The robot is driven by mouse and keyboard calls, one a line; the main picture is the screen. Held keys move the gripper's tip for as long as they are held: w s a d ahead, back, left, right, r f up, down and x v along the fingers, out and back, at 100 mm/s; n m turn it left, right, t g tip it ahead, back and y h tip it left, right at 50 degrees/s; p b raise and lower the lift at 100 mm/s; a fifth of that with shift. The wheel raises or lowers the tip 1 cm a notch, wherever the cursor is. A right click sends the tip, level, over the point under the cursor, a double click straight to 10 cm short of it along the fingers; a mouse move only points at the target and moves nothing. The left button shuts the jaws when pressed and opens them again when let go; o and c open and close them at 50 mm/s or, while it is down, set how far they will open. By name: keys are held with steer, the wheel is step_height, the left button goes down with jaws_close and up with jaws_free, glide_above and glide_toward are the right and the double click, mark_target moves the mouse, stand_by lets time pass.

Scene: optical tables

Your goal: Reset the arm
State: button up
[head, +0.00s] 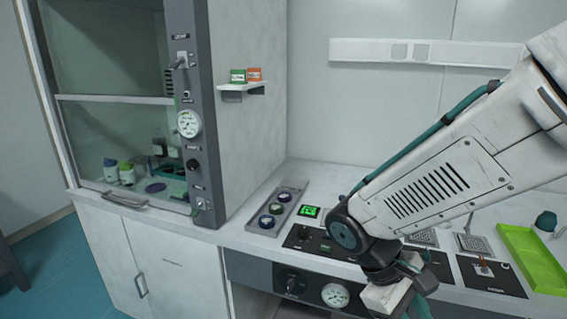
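My arm comes in from the right side of the head view and reaches down over the front of the bench (258,238). Its wrist hangs at the bench's front edge, and the end of the arm runs out of the bottom of the picture. The fingertips of my gripper do not show, so whether it is open, shut or holding something cannot be seen.
A fume cupboard with a gauge (188,124) stands at the left. A grey tray (284,196) holds several round items beside a small green-lit display (310,211). A green tray (531,262) lies at the right. A small shelf (243,90) holds two boxes.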

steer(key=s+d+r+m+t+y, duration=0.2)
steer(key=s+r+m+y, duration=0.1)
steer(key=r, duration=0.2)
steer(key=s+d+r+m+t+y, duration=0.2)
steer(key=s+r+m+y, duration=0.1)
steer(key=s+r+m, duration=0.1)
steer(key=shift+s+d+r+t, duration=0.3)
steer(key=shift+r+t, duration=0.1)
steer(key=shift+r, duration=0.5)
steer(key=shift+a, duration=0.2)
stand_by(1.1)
